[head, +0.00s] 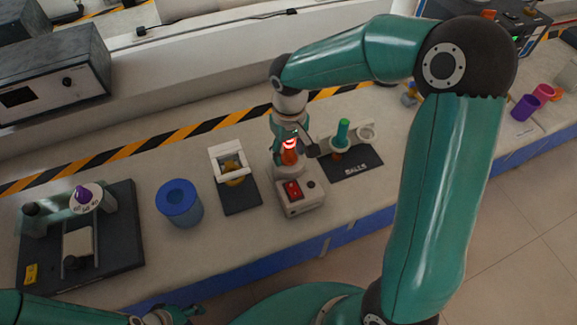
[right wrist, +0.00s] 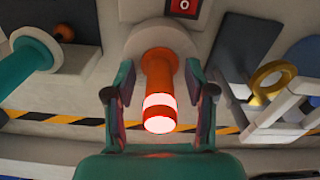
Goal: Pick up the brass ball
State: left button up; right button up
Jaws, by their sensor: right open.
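A small coppery-brown ball (right wrist: 64,32) shows at the upper left of the right wrist view, beside a teal cylinder (right wrist: 27,68) with a white collar. It may be the brass ball; its colour is darker than the gold ring (right wrist: 272,78). In the head view an orange-brown patch (head: 337,156) shows below the green-topped post (head: 343,132), on the mat marked BALLS (head: 352,168). My right gripper (right wrist: 158,93) is open, its fingers on either side of an orange post (right wrist: 157,70) with glowing bands, apparently not touching it. My left gripper (head: 183,314) is at the bottom edge, its jaws unclear.
The orange post stands on a white box with a red switch (head: 292,190). To its left are a white frame (head: 228,151) on a dark mat, a blue cup (head: 180,203) and a dark tray (head: 125,262). A purple cup (head: 524,108) stands far right.

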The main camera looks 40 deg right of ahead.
jog(key=shift+c, duration=0.3)
grip_shut()
jog(key=shift+r, duration=0.2)
notch_tip(320, 180, up, 22)
jog(key=p, duration=0.2)
jog(key=shift+p, duration=0.35)
jog(key=shift+f, duration=0.2)
